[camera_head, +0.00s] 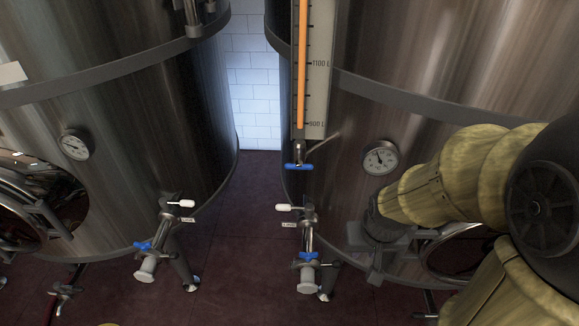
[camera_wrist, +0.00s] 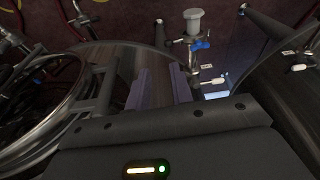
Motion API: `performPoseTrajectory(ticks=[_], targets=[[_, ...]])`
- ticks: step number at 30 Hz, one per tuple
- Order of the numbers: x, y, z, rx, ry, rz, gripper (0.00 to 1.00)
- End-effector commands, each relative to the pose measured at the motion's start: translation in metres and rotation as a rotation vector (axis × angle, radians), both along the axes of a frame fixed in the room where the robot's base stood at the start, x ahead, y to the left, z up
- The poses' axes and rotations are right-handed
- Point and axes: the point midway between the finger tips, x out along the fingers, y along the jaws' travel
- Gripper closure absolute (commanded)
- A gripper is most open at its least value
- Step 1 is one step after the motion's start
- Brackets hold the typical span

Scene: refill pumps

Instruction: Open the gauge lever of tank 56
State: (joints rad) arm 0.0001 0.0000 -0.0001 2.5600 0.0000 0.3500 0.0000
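The gauge lever (camera_head: 299,166) is a small blue T-shaped handle below the level gauge (camera_head: 313,75) on the right tank (camera_head: 430,55). The lever lies roughly crosswise under the gauge's lower fitting. No tank number is readable, so I cannot tell which tank is 56. My gripper (camera_head: 362,252) is to the right of and below the lever, in front of the right tank and apart from the lever. In the wrist view its two fingers (camera_wrist: 160,82) stand apart with nothing between them. I cannot make out the gauge lever in the wrist view.
A dial (camera_head: 380,158) sits on the right tank above my gripper. Below the gauge is an outlet valve (camera_head: 307,235) with white and blue handles; the wrist view shows a similar valve (camera_wrist: 194,45). The left tank (camera_head: 110,110) has another valve (camera_head: 160,237). Floor (camera_head: 240,220) is clear between the tanks.

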Motion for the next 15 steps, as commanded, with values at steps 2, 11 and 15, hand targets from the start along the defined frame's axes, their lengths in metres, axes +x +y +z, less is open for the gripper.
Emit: performPoseTrajectory(ticks=[2, 11, 15], targets=[[0.001, -0.001, 0.0, -0.002, -0.003, 0.0, 0.78], [0.064, -0.024, -0.014, -0.044, -0.13, 0.041, 0.78], [0.115, -0.022, -0.028, 0.03, -0.251, 0.099, 0.78]])
